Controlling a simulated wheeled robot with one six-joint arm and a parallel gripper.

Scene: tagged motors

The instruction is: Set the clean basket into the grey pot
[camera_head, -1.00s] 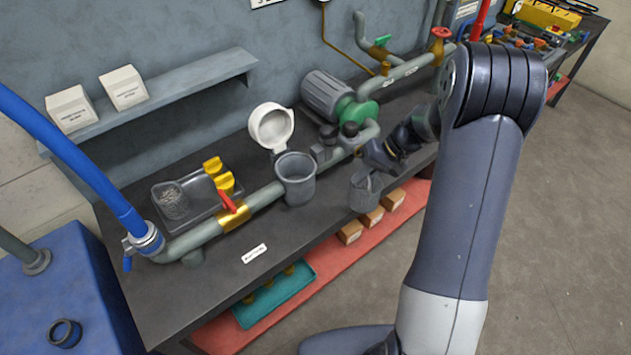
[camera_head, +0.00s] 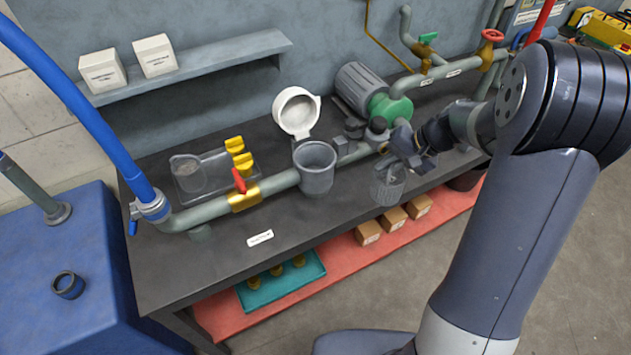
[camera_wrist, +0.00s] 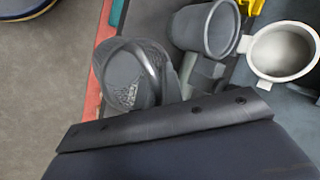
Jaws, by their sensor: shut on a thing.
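My gripper (camera_head: 408,160) is shut on a grey mesh basket (camera_head: 388,188), held hanging near the bench's front edge. The basket's mesh and arched handle also show in the wrist view (camera_wrist: 125,85). The jaws are hidden there behind a dark part of my arm. The grey pot (camera_head: 316,172) stands open-topped in the pipe line, left of the basket and apart from it. The pot also shows in the wrist view (camera_wrist: 205,30), right of the basket. Its white lid (camera_head: 297,113) is swung up behind it.
A tray (camera_head: 215,183) with another basket (camera_head: 187,170) and yellow parts (camera_head: 237,152) sits on the bench, left. A red-handled valve (camera_head: 241,183) is on the pipe left of the pot. A motor (camera_head: 362,88) stands behind. Small boxes (camera_head: 394,219) are on the shelf below.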

